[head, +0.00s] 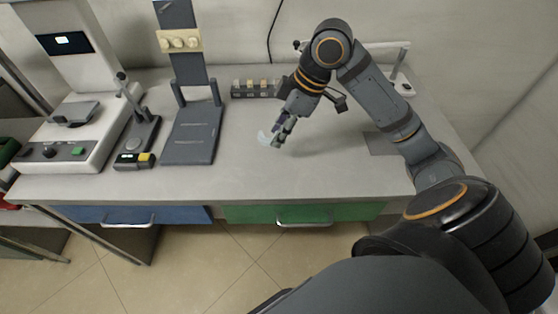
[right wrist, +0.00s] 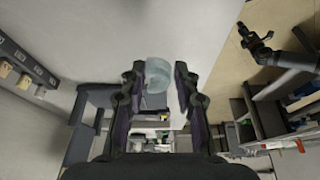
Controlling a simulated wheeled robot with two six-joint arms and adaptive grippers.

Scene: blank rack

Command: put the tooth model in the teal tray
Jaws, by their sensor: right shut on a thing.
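My right gripper (head: 277,138) is low over the middle of the bench, shut on a pale blue translucent piece (head: 264,137). In the right wrist view this piece (right wrist: 158,75) is curved and sits between the fingertips of the gripper (right wrist: 160,88). I cannot tell for sure that it is the tooth model. I cannot make out a teal tray in either view. A dark jointed end (right wrist: 256,40) over the floor in the right wrist view looks like my left gripper. It is too small to tell its jaws. The head view does not show it.
A dark rack (head: 238,90) with several cream blanks stands behind the gripper. A stand with a dark base plate (head: 188,145), a small device with a lever (head: 133,160) and a white machine (head: 40,150) fill the left. The bench front (head: 235,186) is clear.

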